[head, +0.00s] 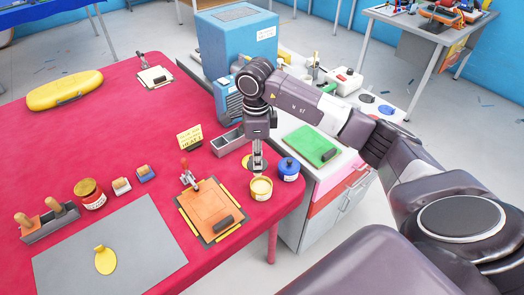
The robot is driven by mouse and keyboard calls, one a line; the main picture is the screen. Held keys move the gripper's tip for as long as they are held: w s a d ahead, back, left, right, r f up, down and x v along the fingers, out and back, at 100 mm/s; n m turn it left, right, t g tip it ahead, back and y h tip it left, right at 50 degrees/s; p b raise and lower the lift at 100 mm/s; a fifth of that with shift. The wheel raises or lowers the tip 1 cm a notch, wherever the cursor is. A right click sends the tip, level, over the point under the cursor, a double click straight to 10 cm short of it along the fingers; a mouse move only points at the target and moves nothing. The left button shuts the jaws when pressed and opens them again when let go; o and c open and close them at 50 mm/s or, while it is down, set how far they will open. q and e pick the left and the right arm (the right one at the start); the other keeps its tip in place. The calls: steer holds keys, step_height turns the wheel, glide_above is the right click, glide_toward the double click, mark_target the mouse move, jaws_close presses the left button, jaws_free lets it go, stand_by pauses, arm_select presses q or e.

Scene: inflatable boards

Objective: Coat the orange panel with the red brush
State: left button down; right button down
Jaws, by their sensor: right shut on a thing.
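The orange panel (205,205) lies on a dark board with yellow strips along its edges, on the red table. A dark block (222,223) sits on its lower right part. My right gripper (258,167) points down, right of the panel, just above an open pot of pale yellow stuff (261,188). It is shut on a thin thing, which I take to be the red brush; jaws and pot mostly hide it and its colour is not clear. A red-handled clamp (187,174) stands at the panel's top edge. My left gripper is not in view.
A blue-lidded jar (288,169) stands right of the pot, near the table edge. A metal tray (228,142) and a yellow sign (190,137) stand behind. A grey mat (150,235) with a yellow piece (105,260) lies to the left. The table's middle is clear.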

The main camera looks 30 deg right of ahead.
steer(key=shift+d+f+m, duration=0.4)
steer(key=shift+d+m, duration=0.3)
steer(key=shift+m, duration=0.2)
steer(key=shift+f, duration=0.2)
steer(key=shift+f+b, duration=1.65)
steer(key=shift+f, duration=1.2)
steer(key=shift+f+b, duration=0.55)
steer(key=shift+b, duration=0.05)
steer(key=shift+r+p, duration=0.6)
steer(key=shift+r, duration=0.3)
steer(key=shift+r+p, duration=1.5)
steer(key=shift+r, duration=1.2)
